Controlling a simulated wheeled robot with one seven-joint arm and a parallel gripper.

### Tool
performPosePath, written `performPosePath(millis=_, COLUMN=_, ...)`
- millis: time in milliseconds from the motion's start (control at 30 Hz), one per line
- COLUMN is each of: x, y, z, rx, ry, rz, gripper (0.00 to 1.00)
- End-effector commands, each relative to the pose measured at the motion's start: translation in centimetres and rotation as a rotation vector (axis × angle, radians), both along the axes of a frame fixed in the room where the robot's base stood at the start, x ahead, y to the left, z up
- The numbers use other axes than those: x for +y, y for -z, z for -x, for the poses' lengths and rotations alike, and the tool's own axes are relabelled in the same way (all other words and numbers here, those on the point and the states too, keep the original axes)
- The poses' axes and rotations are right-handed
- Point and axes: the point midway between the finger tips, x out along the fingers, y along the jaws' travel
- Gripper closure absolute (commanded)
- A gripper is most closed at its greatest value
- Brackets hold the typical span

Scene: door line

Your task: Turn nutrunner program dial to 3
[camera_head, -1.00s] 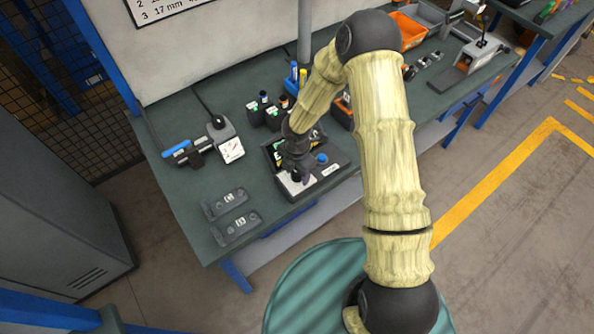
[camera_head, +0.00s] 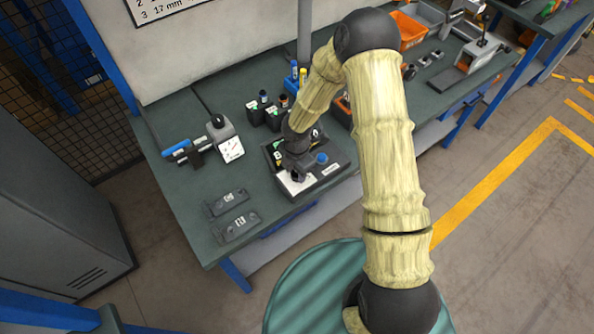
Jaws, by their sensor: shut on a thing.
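The nutrunner controller box (camera_head: 330,172) stands on the green workbench, with a dark screen, a pale front plate (camera_head: 290,187) and a blue knob (camera_head: 321,158) on its right side. My gripper (camera_head: 298,176) points down onto the left part of the box, over the pale plate. It is shut on the program dial, which my fingers hide almost wholly. The dial's pointer and its numbers cannot be read in this view.
Two dark labelled holders (camera_head: 234,217) lie at the bench's front left. A clamp-like tool with a blue handle (camera_head: 177,147) and a gauge block (camera_head: 229,147) are behind them. An orange bin (camera_head: 411,28) is far right.

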Motion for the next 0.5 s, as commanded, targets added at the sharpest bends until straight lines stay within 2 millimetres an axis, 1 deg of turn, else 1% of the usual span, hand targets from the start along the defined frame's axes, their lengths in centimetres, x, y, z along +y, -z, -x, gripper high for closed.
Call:
performPosePath(millis=267, x=0.06, y=0.07, z=-0.12, rx=-0.004, ry=0.191, rz=0.000, gripper=0.89)
performPosePath(millis=500, x=0.08, y=0.08, z=-0.13, rx=-0.004, ry=0.413, rz=-0.001, gripper=0.89)
